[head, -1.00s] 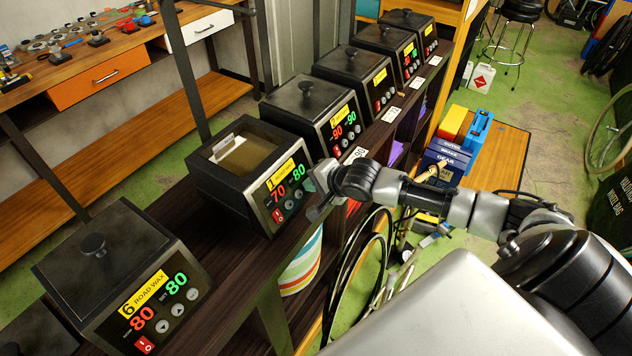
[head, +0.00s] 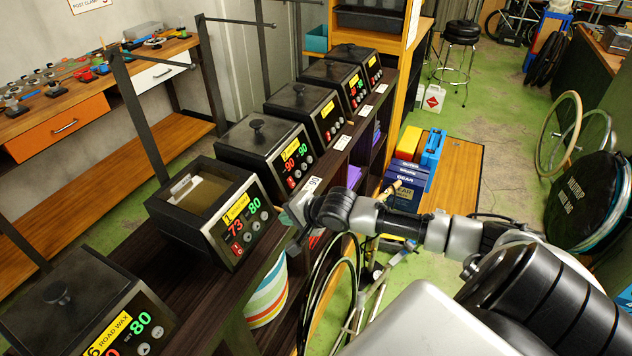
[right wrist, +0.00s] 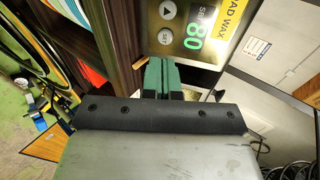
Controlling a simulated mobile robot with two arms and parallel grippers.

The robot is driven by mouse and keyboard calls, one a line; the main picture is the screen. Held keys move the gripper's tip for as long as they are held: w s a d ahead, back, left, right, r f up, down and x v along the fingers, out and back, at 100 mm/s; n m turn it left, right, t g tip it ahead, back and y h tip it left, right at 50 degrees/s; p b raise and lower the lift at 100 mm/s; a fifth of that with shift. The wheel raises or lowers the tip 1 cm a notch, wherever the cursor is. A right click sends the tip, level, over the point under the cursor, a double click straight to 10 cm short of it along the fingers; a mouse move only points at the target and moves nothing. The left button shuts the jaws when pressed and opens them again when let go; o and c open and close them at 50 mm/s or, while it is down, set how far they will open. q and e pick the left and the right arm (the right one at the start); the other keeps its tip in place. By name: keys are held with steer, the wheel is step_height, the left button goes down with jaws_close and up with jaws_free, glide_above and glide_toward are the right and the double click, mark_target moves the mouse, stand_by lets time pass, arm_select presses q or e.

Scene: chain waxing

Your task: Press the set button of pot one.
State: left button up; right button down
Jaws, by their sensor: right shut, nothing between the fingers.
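Pot one (head: 180,225) is a dark box with a yellow label, an open top and amber contents. A pale item stands in it. Its sloped front panel reads red 73 and green 80, with round buttons (head: 255,219) and a red switch (head: 237,250) below. My right gripper (head: 294,213) is shut and empty, just right of that panel, apart from it. In the right wrist view the green fingertips (right wrist: 160,72) are together below a panel with a green 80 and a round set button (right wrist: 165,37). The left gripper is not in view.
Pot six (head: 85,310) stands in front at left; several lidded pots (head: 265,145) line the dark shelf behind pot one. A striped bin (head: 266,300) and a wheel (head: 325,290) are below the shelf's right edge. Green floor (head: 490,120) is open at right.

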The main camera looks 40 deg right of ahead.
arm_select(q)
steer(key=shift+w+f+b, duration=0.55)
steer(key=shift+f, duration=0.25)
arm_select(e)
steer(key=v, duration=0.6)
steer(key=shift+r, duration=0.25)
steer(key=shift+s+d, duration=0.1)
steer(key=shift+d, duration=0.1)
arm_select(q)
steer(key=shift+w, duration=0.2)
